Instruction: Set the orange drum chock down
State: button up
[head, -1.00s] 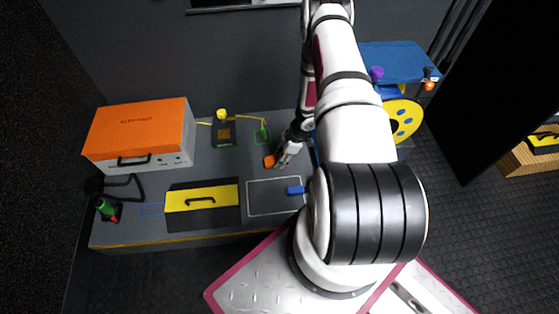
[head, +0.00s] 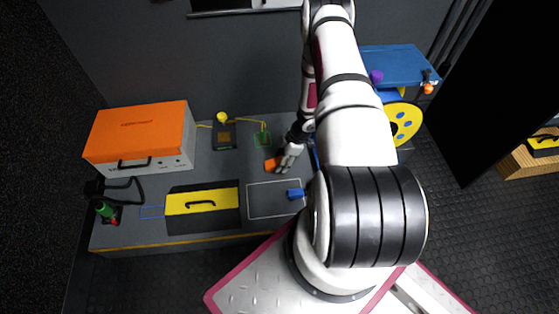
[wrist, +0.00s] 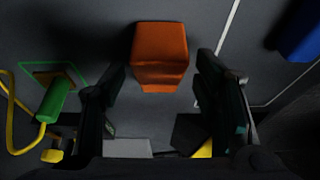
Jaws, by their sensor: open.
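The orange drum chock (wrist: 160,55) rests on the grey bench top in the wrist view, a small block with a sloped face. It also shows in the head view (head: 270,165), just left of my gripper's tip. My gripper (wrist: 160,95) is open, with one finger on each side and a clear gap between each finger and the chock. In the head view my gripper (head: 284,163) is low over the bench, and the fingers are small there. I cannot tell exactly how high the fingertips are above the bench.
A white outlined rectangle (head: 249,203) and a blue block (head: 295,194) lie in front of the chock. A green connector (wrist: 54,100) on a yellow cable is left of my gripper. A yellow-topped case (head: 203,199) and an orange-lidded box (head: 140,125) stand further left. A yellow reel (head: 404,121) stands right.

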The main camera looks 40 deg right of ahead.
jog(key=p+v, duration=0.4)
jog(key=v, duration=0.6)
jog(key=w+d+r+m+t+h, duration=0.1)
jog(key=w+d+r+h, duration=0.3)
jog(key=r, duration=0.5)
jog(key=w+d+r+m+h, duration=0.1)
jog(key=w+d+r, duration=0.1)
jog(key=w+r, duration=0.5)
jog(key=s+a+r+m+h, duration=0.2)
jog(key=r, duration=1)
jog(key=s+a+r+m+h, duration=0.1)
jog(key=r+m+h, duration=0.15)
jog(key=r, duration=0.95)
jog(key=s+a+r+m+g+y, duration=0.15)
jog(key=s+a+r+m, duration=0.25)
jog(key=s+a+r, duration=0.9)
jog(key=s+a+g+y, duration=0.1)
jog(key=s+a+y, duration=0.1)
jog(key=s+a, duration=0.5)
jog(key=s+a+m+g+y, duration=0.1)
jog(key=s+a+y, duration=0.1)
jog(key=s+a, duration=0.6)
jog(key=s, duration=0.6)
jog(key=shift+a, duration=0.15)
